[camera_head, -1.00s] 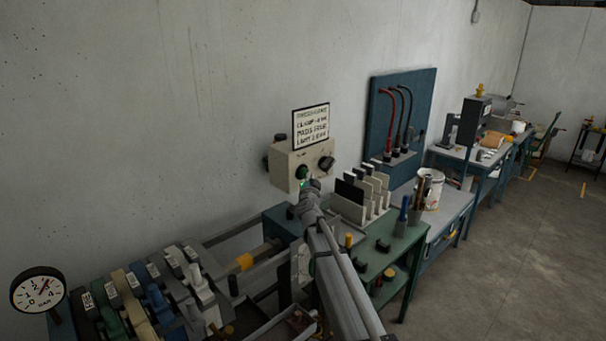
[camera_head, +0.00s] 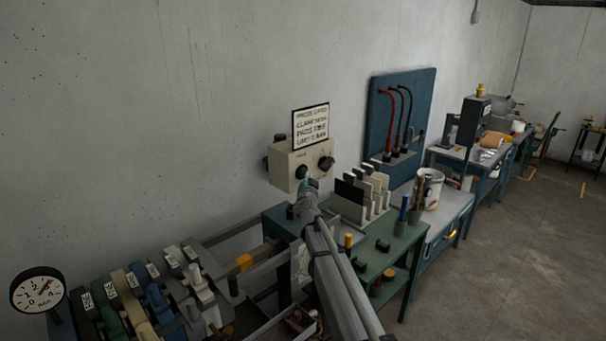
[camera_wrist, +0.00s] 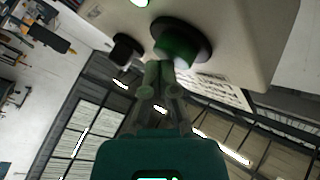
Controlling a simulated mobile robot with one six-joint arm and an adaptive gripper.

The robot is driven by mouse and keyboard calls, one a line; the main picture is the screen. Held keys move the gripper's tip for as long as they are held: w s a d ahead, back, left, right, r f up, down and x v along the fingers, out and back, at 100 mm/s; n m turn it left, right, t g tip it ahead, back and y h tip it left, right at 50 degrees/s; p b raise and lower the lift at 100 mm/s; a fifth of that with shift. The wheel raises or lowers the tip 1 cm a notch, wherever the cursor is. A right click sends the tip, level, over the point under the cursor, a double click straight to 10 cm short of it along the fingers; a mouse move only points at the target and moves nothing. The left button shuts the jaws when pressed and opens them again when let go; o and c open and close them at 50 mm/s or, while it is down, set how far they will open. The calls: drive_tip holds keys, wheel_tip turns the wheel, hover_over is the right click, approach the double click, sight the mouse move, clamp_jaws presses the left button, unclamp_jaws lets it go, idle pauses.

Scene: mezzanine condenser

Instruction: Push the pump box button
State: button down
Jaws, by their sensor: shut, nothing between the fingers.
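The cream pump box (camera_head: 288,165) is on the wall side beyond my arm, below a printed sign. Its round green button (camera_head: 302,172) sits in a dark collar on the front face. In the wrist view the green button (camera_wrist: 178,43) is just beyond the fingertips. My gripper (camera_head: 307,184) is shut and empty, pointing at the box. In the wrist view my gripper (camera_wrist: 159,68) has its fingers together, overlapping the lower left edge of the button. I cannot tell whether they touch it.
A black knob (camera_head: 326,163) is on the box's right side; another dark part (camera_head: 280,138) is on top. A green bench (camera_head: 390,250) with upright plates and a white bucket (camera_head: 430,188) stand to the right. Coloured valve blocks (camera_head: 150,300) and a gauge (camera_head: 38,290) are at lower left.

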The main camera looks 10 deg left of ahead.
idle(0.4)
drive_tip(key=shift+s+d, duration=0.6)
drive_tip(key=shift+d, duration=0.15)
drive_tip(key=shift+s+d, duration=0.1)
drive_tip(key=shift+s+d, duration=0.9)
drive_tip(key=shift+d, duration=0.25)
drive_tip(key=shift+s+d, duration=0.85)
drive_tip(key=shift+d, duration=0.3)
drive_tip(key=shift+f, duration=0.1)
